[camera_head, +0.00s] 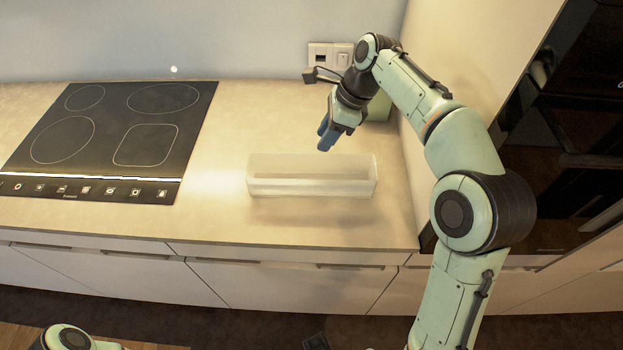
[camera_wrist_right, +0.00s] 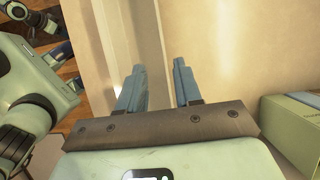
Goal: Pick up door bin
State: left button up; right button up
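The door bin (camera_head: 312,178) is a long, clear, open-topped tray. It lies on the counter right of the hob, its long side along the counter's front edge. My right gripper (camera_head: 325,136) points down, just above and behind the bin's back rim, right of its middle. In the right wrist view its two blue fingers (camera_wrist_right: 158,82) are apart with nothing seen held between them. Pale surfaces lie beyond the fingers; I cannot tell which belong to the bin. My left gripper cannot be made out; only part of my left arm shows at the lower left.
A black hob (camera_head: 110,140) fills the counter's left. A pale green box (camera_head: 379,107) stands behind my right arm and shows in the wrist view (camera_wrist_right: 292,128). A wall socket (camera_head: 330,56) and side wall are close to the arm. Counter (camera_head: 225,215) in front of the bin is clear.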

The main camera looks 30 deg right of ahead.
aim_at(312, 154)
jog(key=x, duration=0.2)
jog(key=b+x, duration=0.1)
jog(key=x, duration=0.5)
jog(key=shift+w, duration=0.3)
jog(key=shift+r, duration=0.1)
grip_shut()
